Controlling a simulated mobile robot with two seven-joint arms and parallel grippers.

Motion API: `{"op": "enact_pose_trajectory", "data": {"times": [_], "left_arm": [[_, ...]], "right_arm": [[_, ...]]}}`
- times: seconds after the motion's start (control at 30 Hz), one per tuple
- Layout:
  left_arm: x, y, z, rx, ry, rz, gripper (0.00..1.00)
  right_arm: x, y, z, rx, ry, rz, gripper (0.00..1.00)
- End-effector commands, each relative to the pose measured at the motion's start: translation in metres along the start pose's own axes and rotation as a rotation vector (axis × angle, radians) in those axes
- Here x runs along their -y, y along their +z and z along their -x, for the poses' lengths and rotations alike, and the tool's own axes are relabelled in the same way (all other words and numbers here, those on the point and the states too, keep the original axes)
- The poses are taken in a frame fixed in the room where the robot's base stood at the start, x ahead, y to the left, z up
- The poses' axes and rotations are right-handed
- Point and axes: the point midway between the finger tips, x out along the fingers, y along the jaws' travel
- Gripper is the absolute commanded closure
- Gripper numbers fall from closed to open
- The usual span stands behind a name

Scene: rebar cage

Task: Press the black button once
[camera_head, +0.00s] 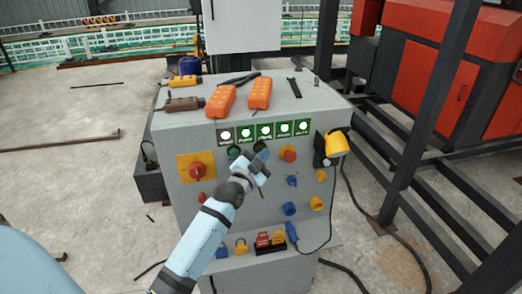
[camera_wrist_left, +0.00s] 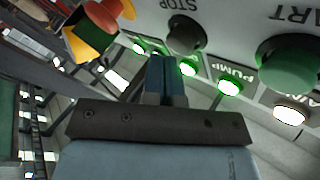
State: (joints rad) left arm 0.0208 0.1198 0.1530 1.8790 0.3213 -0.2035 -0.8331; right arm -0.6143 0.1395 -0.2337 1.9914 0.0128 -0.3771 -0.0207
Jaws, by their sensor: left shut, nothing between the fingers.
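The black button (camera_wrist_left: 187,36) shows in the wrist view on the grey panel under the word STOP, which appears upside down. In the head view it is largely hidden behind my left gripper (camera_head: 262,163). My left gripper is shut and empty, in front of the upper panel. In the wrist view its closed blue fingers (camera_wrist_left: 167,78) point toward the panel close to the black button. I see no clear contact. A green button (camera_wrist_left: 289,65) marked START is beside the black one; it also shows in the head view (camera_head: 234,152). My right gripper is not in view.
A red mushroom button (camera_head: 289,155) is right of the gripper. A red rotary switch (camera_head: 197,170) is at the left. Lit indicators (camera_head: 265,131) line the top. A yellow device (camera_head: 336,143) hangs at the right edge. Orange pendants (camera_head: 220,103) lie on the cabinet top.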

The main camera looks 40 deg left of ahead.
Motion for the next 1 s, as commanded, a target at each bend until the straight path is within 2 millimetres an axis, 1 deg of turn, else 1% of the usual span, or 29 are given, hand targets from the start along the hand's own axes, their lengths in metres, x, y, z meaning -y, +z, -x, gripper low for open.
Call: {"op": "enact_pose_trajectory", "data": {"times": [1.0], "left_arm": [[0.0037,0.0042,-0.0059,0.0,0.001,0.0,1.0]], "right_arm": [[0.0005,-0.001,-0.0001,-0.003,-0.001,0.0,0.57]]}}
